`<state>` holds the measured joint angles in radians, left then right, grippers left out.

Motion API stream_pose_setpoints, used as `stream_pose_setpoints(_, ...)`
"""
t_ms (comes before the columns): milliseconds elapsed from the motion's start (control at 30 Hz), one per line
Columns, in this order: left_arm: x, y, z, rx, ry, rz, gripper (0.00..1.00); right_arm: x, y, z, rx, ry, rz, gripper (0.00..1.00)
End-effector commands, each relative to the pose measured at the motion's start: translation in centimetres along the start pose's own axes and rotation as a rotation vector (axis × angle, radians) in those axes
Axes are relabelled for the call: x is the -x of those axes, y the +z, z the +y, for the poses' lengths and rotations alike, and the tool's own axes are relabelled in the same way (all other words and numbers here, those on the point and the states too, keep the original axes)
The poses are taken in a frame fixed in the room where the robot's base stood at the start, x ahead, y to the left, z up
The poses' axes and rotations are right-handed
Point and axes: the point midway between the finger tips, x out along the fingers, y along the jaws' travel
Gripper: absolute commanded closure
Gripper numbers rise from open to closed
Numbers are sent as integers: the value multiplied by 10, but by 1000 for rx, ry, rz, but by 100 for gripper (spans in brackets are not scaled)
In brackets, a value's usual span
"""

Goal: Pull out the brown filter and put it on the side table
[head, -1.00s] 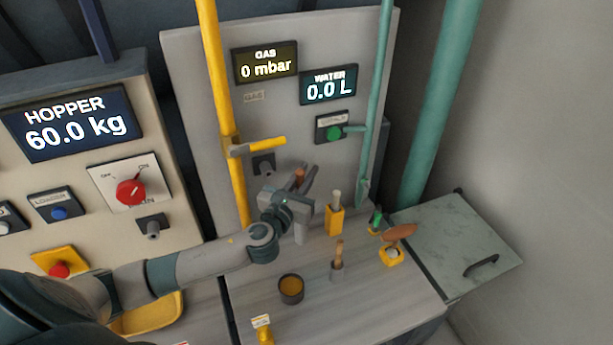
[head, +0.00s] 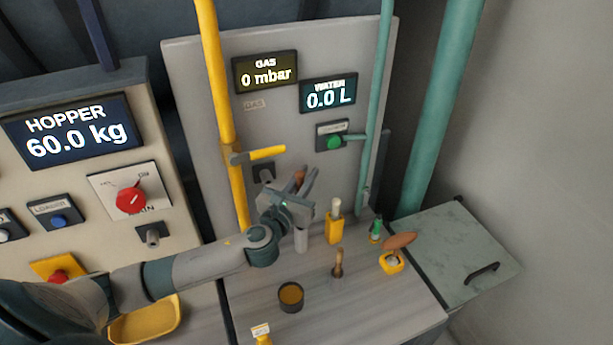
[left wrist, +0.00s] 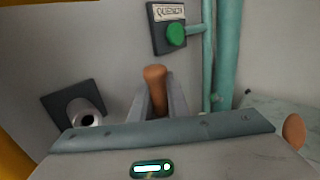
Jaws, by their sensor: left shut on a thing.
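The brown filter (head: 299,177) is a short rounded brown cylinder. In the left wrist view the brown filter (left wrist: 155,78) stands between my two fingers. My left gripper (head: 307,182) is shut on it, above the back of the wood-grained table (head: 240,310) and in front of the grey panel. Most of the filter's lower part is hidden by the fingers. A pale upright post (head: 301,240) shows just below the gripper; I cannot tell whether the filter touches it. My right gripper is not in view.
A yellow pipe (head: 216,75) rises left of the gripper. A pale slab with a handle (head: 455,243) is at the right.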

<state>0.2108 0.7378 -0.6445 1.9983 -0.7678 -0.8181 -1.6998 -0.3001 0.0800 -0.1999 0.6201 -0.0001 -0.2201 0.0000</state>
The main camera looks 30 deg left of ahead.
Motion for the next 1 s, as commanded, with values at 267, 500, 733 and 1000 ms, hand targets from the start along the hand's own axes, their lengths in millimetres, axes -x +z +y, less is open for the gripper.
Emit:
stream_pose_setpoints(267, 0, 11, 0, 0, 0, -3, 100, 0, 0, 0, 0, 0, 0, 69)
stream_pose_setpoints(500, 0, 26, 0, 0, 0, -2, 100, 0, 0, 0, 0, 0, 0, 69)
stream_pose_setpoints(733, 0, 39, 0, 0, 0, -2, 100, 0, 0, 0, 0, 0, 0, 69)
stream_pose_setpoints(1000, 0, 41, 0, 0, 0, -1, 100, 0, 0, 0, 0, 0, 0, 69)
